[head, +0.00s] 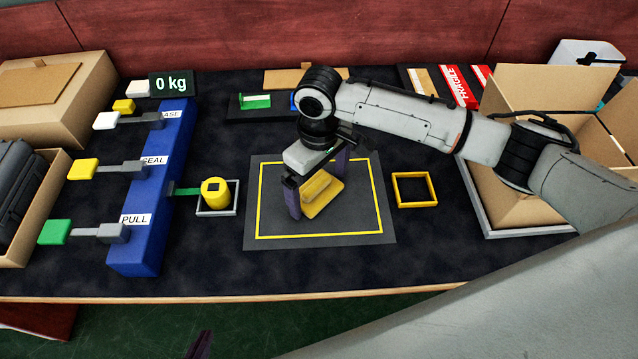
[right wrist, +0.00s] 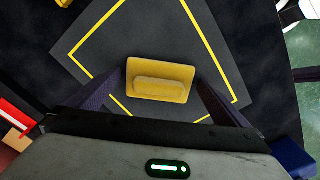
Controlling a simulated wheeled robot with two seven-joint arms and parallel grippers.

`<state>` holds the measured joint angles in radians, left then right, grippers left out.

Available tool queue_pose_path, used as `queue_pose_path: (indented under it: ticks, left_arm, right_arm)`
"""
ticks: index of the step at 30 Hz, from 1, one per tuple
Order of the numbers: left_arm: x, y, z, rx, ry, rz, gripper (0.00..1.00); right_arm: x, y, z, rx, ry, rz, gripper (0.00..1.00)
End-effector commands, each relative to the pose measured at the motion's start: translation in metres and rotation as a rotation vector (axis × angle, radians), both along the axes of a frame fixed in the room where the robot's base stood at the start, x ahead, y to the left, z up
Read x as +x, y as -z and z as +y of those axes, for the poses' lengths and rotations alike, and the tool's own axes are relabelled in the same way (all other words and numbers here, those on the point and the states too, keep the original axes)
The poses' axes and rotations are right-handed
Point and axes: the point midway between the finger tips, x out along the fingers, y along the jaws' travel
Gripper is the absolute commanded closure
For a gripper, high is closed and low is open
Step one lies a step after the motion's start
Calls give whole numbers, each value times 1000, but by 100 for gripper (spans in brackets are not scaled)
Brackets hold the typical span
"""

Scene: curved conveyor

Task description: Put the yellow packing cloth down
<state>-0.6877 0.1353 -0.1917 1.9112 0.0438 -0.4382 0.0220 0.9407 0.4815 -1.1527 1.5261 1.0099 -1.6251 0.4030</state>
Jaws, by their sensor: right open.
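The yellow packing cloth (head: 325,203) looks like a flat pad with a raised ridge and appears to lie on the dark mat (head: 372,237), inside its yellow outline. It also shows in the right wrist view (right wrist: 160,68). My right gripper (head: 317,186) is over the cloth, open, with one purple finger on each side. In the right wrist view gaps show between the fingers and the cloth's ridge. The gripper and wrist hide part of the cloth in the head view. Only a purple tip of my left gripper (head: 199,346) shows at the bottom edge.
A yellow square frame (head: 414,190) lies right of the mat. A blue block with levers (head: 150,200) and a yellow cylinder (head: 215,190) in a tray stand left. An open cardboard box (head: 535,85) is at right, partly behind my right arm. A 0 kg display (head: 171,84) stands behind.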

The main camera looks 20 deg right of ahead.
Motion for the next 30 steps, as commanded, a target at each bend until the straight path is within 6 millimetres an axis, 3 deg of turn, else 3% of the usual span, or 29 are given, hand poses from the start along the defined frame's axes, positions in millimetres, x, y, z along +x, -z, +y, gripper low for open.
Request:
queue_pose_path:
  ticks: [5, 12, 18, 30]
  left_arm:
    - [-1, -1, 0, 0, 0, 1, 100]
    - [0, -4, 0, 0, -1, 0, 100]
    - [0, -6, 1, 0, -1, 0, 100]
    - [0, -6, 1, 1, -1, 0, 100]
  right_arm:
    - [1, -23, 0, 1, 1, -3, 0]
    - [1, -75, 1, 2, -1, -5, 0]
    - [0, -108, 1, 1, 1, -3, 0]
    - [0, -121, 1, 1, 0, 0, 0]
